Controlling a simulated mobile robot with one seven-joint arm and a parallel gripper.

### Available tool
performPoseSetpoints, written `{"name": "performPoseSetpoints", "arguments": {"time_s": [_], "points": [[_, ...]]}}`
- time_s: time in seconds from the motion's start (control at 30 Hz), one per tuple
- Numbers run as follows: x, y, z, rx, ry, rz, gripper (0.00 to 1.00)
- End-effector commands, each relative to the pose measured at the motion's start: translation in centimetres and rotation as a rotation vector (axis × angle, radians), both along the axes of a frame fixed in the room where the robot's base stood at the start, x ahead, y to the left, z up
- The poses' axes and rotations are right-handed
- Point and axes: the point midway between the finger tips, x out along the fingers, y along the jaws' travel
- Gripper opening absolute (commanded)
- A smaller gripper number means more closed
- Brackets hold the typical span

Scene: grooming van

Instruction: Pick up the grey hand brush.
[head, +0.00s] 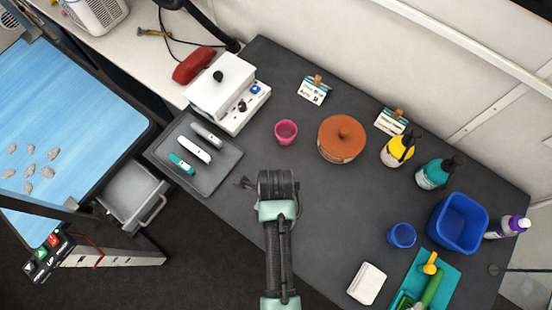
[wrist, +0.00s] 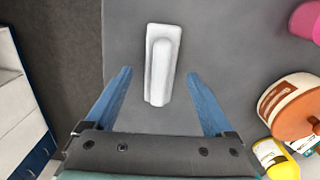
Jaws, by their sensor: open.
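The grey hand brush (wrist: 161,65) shows in the wrist view as a pale grey, almost white, oblong block with a raised strip along it. It lies on the dark grey table top, and no bristles show. My gripper (wrist: 160,75) is open and empty, with one blue finger to each side of the brush in the picture. The near part of the brush lies between the fingers in this view; how far above it they are I cannot tell. In the head view my wrist and arm cover that part of the table (head: 235,160), and I cannot make out the brush there.
A tray (head: 229,166) with slim grey, white and teal tools lies to the left. A pink cup (head: 286,132), a brown pot (head: 341,143) and a yellow bottle (head: 396,152) stand behind. A folded white cloth (head: 367,284) and a blue cup (head: 402,235) are right.

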Motion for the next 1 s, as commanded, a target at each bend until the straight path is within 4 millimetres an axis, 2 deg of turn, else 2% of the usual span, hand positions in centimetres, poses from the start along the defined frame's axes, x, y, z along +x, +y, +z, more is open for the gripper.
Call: {"name": "performPoseSetpoints", "arguments": {"time_s": [0.13,0.4,0.87,0.9,1.0], "points": [[-0.04,-0.02,-1.24,0.001,0.001,-0.001,0.88],[-0.01,-0.02,-1.43,0.000,-0.001,-0.001,0.86],[-0.02,-0.01,-1.40,-0.001,-0.001,0.000,0.03],[-0.02,-0.01,-1.40,-0.001,-0.001,0.000,0.00],[0.00,-0.01,-1.37,0.000,-0.001,0.000,0.00]]}}
